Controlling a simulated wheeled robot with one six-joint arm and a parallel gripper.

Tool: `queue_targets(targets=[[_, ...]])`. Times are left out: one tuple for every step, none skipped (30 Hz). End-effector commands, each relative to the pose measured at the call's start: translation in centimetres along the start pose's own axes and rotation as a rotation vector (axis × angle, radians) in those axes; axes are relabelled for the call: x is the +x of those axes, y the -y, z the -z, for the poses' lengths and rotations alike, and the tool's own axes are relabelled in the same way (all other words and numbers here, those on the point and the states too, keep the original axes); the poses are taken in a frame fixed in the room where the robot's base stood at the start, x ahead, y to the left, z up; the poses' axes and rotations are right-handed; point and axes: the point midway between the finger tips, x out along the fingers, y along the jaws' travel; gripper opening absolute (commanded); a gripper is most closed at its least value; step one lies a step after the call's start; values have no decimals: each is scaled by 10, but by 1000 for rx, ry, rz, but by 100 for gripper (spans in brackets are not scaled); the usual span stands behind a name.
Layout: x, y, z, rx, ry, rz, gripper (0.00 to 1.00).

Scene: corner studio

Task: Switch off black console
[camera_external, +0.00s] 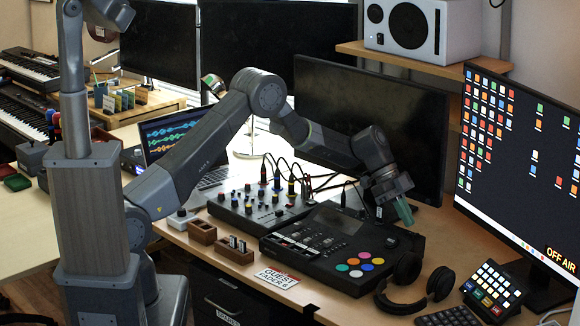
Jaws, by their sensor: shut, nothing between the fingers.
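The black console (322,235), with faders, a dark screen and several coloured round pads, lies on the desk in front of the monitors. A power switch cannot be made out on it. My gripper (405,214) is shut and empty, its green-tipped fingers pointing down near the console's back right corner. I cannot tell whether the fingertips touch the console. The gripper and wrist hide part of the area behind that corner.
A mixer (254,212) with cabled plugs stands left of the console. Black headphones (408,284) lie at its front right, with a lit button pad (494,289) beyond. Monitors (386,115) stand close behind my wrist. A card (278,277) lies at the desk's front edge.

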Motion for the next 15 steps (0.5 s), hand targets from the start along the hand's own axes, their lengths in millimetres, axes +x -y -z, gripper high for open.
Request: queue_targets(targets=[[0,0,0,0,0,0,0],[0,0,0,0,0,0,0],[-1,0,1,1,0,1,0],[-2,0,2,1,0,1,0],[-4,0,3,1,0,2,0],[-8,1,5,2,0,3,0],[-11,1,7,3,0,4,0],[-15,1,9,3,0,4,0],[-21,1,12,2,0,3,0],[-27,1,16,2,0,4,0],[-33,1,20,3,0,5,0],[-41,1,21,1,-1,5,0],[-47,2,16,-1,0,5,0],[-54,1,14,-1,0,6,0],[-64,1,11,-1,0,5,0]])
